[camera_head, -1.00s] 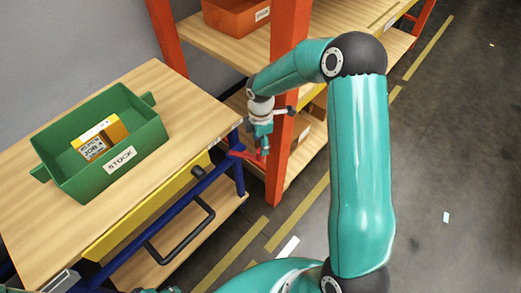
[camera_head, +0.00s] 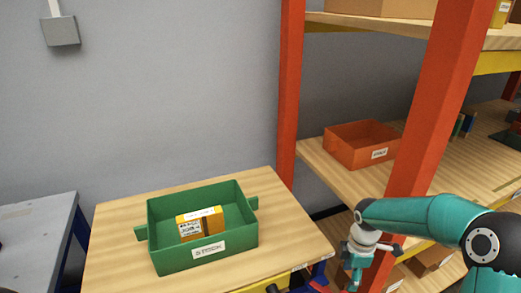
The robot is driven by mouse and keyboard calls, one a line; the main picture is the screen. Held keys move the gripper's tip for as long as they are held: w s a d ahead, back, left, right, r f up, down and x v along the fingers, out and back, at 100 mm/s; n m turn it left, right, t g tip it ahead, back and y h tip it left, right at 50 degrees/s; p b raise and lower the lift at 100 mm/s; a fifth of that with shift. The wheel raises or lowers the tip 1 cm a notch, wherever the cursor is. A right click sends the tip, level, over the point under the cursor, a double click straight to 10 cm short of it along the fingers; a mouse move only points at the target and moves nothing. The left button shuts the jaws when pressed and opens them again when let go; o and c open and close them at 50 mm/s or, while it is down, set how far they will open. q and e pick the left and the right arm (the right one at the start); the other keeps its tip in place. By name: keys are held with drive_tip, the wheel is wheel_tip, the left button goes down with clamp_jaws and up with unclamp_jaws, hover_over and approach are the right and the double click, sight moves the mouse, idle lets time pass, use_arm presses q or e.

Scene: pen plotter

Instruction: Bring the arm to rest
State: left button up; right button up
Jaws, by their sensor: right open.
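My right arm (camera_head: 425,218) comes in from the right edge, bent at a dark elbow joint. My right gripper (camera_head: 354,277) hangs down in front of the orange rack post, to the right of the wooden-topped bench. It is open, and I see nothing between its fingers. My left arm and gripper are outside the view.
A green STOCK bin (camera_head: 165,258) holding a yellow-and-brown labelled box (camera_head: 205,223) stands on the wooden bench (camera_head: 112,262). An orange rack post (camera_head: 433,120) and shelf with an orange bin (camera_head: 350,150) stand at right. A grey table (camera_head: 35,235) is at far left.

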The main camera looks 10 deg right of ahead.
drive_tip(key=s+a+f+m+y+p, duration=0.1)
drive_tip(key=s+a+f+m+y, duration=0.1)
drive_tip(key=s+a+f+m, duration=0.6)
drive_tip(key=s+a+f+m+y+p, duration=0.1)
drive_tip(key=s+a+f+m+y, duration=0.1)
drive_tip(key=s+a+f+m, duration=0.6)
drive_tip(key=s+a, duration=0.1)
drive_tip(key=a, duration=0.5)
drive_tip(key=shift+f+m+t, duration=0.25)
drive_tip(key=shift+m+t, duration=0.05)
drive_tip(key=shift+t, duration=0.1)
